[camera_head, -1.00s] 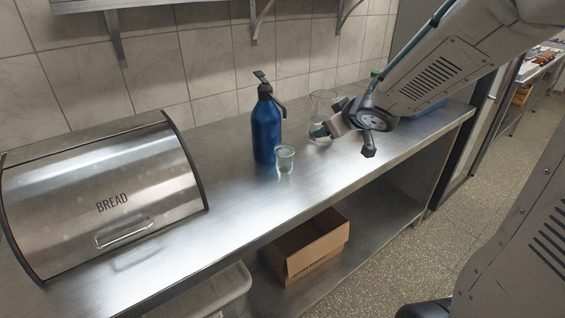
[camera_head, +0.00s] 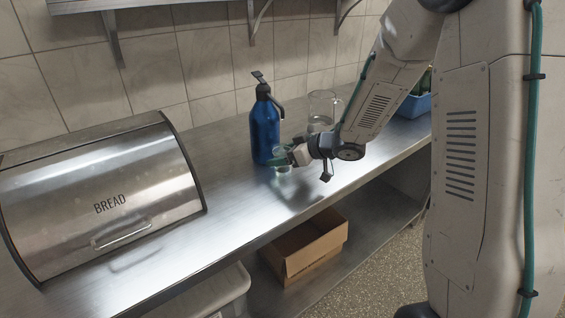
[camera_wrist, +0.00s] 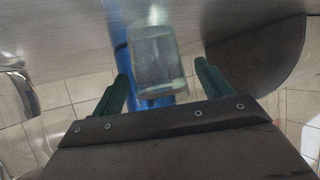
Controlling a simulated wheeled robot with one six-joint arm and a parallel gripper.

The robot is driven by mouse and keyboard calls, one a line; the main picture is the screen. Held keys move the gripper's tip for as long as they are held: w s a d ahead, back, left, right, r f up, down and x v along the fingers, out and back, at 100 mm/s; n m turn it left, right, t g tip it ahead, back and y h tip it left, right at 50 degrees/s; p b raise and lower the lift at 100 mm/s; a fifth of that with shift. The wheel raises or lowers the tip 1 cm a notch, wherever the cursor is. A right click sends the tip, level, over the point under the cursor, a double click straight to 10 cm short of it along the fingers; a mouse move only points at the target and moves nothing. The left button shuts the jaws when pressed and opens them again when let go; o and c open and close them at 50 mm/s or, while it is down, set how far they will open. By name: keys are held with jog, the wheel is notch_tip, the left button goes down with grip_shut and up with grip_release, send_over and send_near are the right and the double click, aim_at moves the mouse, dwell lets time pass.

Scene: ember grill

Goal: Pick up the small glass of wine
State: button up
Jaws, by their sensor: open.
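The small glass (camera_head: 283,171) stands on the steel counter, just in front of the blue siphon bottle (camera_head: 265,130). It is clear with a pale tint; I cannot tell what is in it. My gripper (camera_head: 278,160) is at the glass and hides its upper part in the head view. In the wrist view the glass (camera_wrist: 157,62) shows between the two green fingers of my gripper (camera_wrist: 163,82), with a gap on each side. The jaws are open. The blue bottle (camera_wrist: 150,102) shows right behind the glass.
A steel bread box (camera_head: 110,200) stands on the counter at the left. A clear glass pitcher (camera_head: 321,108) stands behind my arm, and a blue crate (camera_head: 414,106) is farther right. A cardboard box (camera_head: 305,248) sits on the lower shelf. The counter (camera_head: 225,215) before the glass is clear.

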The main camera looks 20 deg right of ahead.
jog(key=shift+w+a+f, duration=0.15)
jog(key=shift+w, duration=0.05)
jog(key=c, duration=1.2)
jog(key=shift+r, duration=0.25)
